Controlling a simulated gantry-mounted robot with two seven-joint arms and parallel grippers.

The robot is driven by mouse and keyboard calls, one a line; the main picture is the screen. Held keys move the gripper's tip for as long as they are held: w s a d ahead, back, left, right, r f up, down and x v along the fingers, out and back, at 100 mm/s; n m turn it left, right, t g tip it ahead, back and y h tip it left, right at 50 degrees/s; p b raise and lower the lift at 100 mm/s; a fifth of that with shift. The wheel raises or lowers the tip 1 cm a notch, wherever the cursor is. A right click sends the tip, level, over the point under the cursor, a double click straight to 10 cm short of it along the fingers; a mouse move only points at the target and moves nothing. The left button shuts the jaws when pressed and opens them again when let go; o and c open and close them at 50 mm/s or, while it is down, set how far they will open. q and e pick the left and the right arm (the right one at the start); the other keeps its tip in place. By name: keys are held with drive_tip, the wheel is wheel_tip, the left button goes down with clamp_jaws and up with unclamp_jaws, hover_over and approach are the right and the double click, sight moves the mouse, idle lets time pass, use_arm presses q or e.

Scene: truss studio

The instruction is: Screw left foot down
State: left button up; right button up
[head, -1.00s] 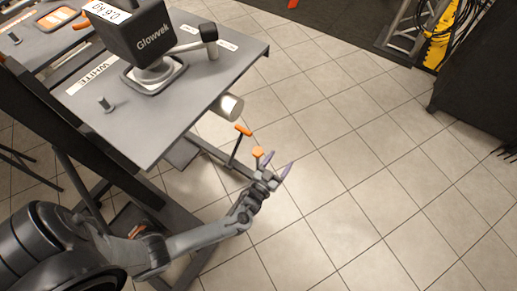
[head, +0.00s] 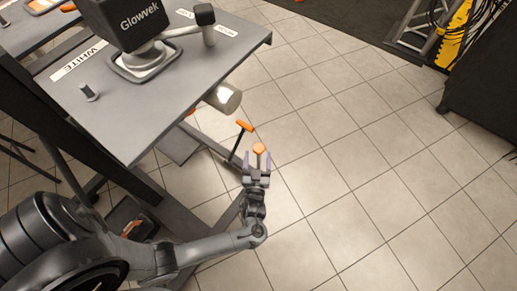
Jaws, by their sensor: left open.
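My left gripper (head: 257,162) is open beside the cart's lower frame, its two purple-grey fingers pointing up the picture. An orange knob (head: 259,149) on a thin stem shows between the fingertips, one finger on each side of it; I cannot tell whether they touch it. An orange T-shaped handle (head: 243,125) on a dark rod stands just beyond, up and to the left, clear of the fingers. The lower ends of both are hidden or too small to tell, and I cannot tell which is the left foot. My right gripper is not in view.
The grey cart top (head: 130,115) carries a black Glowvek lamp (head: 135,20) on a mount. A pale cylinder (head: 224,98) sticks out under its edge. Tiled floor (head: 380,170) to the right is clear. A dark case (head: 490,90) stands at the far right.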

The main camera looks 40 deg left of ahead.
sight(259, 153)
use_arm(q)
drive_tip(key=b+x, duration=0.1)
drive_tip(key=x, duration=0.2)
drive_tip(key=shift+w+a, duration=0.15)
drive_tip(key=shift+w, duration=0.2)
drive_tip(key=shift+w+a, duration=0.35)
